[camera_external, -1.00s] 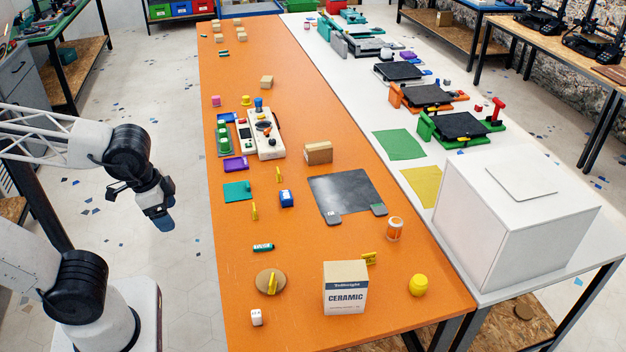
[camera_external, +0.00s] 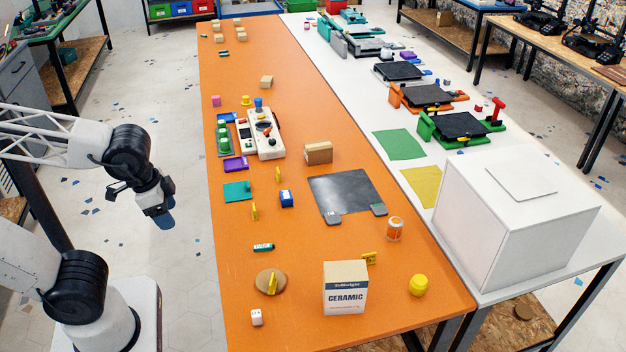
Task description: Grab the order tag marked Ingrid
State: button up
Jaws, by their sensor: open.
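Several small yellow upright tags stand on the orange table (camera_external: 300,330). One tag (camera_external: 278,174) is near the middle, and another tag (camera_external: 255,212) is by the teal mat's lower right. A third tag (camera_external: 271,284) stands on a round brown disc (camera_external: 262,277). A further yellow tag (camera_external: 369,258) is behind the ceramic box. The lettering is too small to read, so I cannot tell which is marked Ingrid. My gripper (camera_external: 164,214) is open and points down, left of the table and apart from every tag. No held thing shows.
The white ceramic box (camera_external: 346,290) stands at the near end, with a yellow jar (camera_external: 419,285) to its right. The table's near left is mostly bare.

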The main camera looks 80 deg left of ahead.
jog(key=shift+c, duration=0.9)
jog(key=w+d+f+n+t+h, duration=0.1)
jog(key=w+d+f+n+h, duration=0.15)
jog(key=w+n, duration=0.45)
jog(key=w+d+f+n+t+h, duration=0.1)
jog(key=w+d+f+n+h, duration=0.15)
jog(key=w, duration=0.85)
jog(key=w+d+f+n+t+h, duration=0.1)
jog(key=w+d+f+n+h, duration=0.15)
jog(key=w+n, duration=0.45)
jog(key=w+a+f+n+t, duration=0.4)
jog(key=w+f+n, duration=0.3)
jog(key=w, duration=0.6)
jog(key=n+t+y, duration=0.2)
jog(key=n+t, duration=0.1)
jog(key=n, duration=0.5)
send_near(368, 259)
jog(key=shift+w+r, duration=0.35)
jog(key=shift+r, duration=0.25)
jog(key=shift+d, duration=0.1)
jog(key=shift+x, duration=1.25)
